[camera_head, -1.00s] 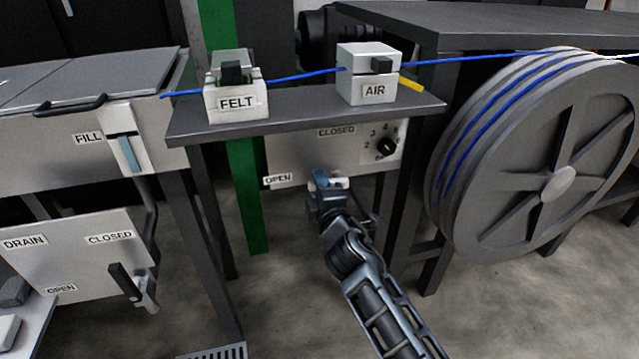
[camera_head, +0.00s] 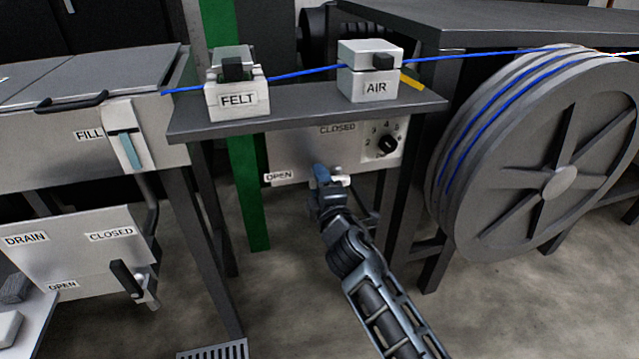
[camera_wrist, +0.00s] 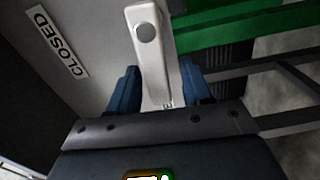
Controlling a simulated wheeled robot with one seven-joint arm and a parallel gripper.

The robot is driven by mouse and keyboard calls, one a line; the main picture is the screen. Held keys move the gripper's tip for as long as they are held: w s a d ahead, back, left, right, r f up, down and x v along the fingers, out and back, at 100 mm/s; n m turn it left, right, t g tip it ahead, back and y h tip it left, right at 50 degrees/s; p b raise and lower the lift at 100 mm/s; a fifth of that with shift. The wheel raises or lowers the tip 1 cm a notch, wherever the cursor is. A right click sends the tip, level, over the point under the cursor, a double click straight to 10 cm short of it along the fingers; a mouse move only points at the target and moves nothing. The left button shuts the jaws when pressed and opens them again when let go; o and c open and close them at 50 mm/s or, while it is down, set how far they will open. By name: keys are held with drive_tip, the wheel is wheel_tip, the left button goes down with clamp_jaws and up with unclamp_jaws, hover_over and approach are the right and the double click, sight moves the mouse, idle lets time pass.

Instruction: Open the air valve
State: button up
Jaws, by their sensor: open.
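The air valve's panel (camera_head: 290,150) is below the shelf, with a CLOSED label (camera_head: 337,129) at its top and an OPEN label (camera_head: 279,177) at its lower left. In the wrist view, a pale lever (camera_wrist: 157,70) with a round pivot hub runs down between the blue fingers of my gripper (camera_wrist: 158,92). The fingers are open, one on each side of the lever; contact cannot be told. The CLOSED label (camera_wrist: 57,42) is left of the lever there. In the head view, my gripper (camera_head: 328,178) is at the panel's lower edge and hides most of the lever.
A shelf (camera_head: 300,118) above carries the FELT block (camera_head: 237,100) and AIR block (camera_head: 376,88), with a blue cable (camera_head: 300,75) through them. A dial (camera_head: 386,144) sits right of the valve. A large cable reel (camera_head: 560,190) stands at the right, table legs nearby.

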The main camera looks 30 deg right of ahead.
drive_tip(key=v, duration=0.7)
drive_tip(key=shift+s, duration=0.4)
drive_tip(key=shift+a, duration=0.15)
drive_tip(key=s+a+f+m+g+y+p, duration=0.1)
drive_tip(key=s+a+f+m+y, duration=0.15)
drive_tip(key=s, duration=0.95)
drive_tip(key=s+a+f+m+g+y+p, duration=0.1)
drive_tip(key=s+a+m+p, duration=0.15)
drive_tip(key=s, duration=0.95)
drive_tip(key=s+a+r+m, duration=0.1)
drive_tip(key=s+r+m, duration=0.3)
drive_tip(key=s, duration=0.5)
drive_tip(key=s+a+r+m+y+p, duration=0.1)
drive_tip(key=s+r+m, duration=0.4)
drive_tip(key=s+r, duration=0.4)
drive_tip(key=shift+s+g+p, duration=0.3)
drive_tip(key=shift+s, duration=0.4)
drive_tip(key=shift+a+y, duration=0.1)
drive_tip(key=shift+y, duration=0.15)
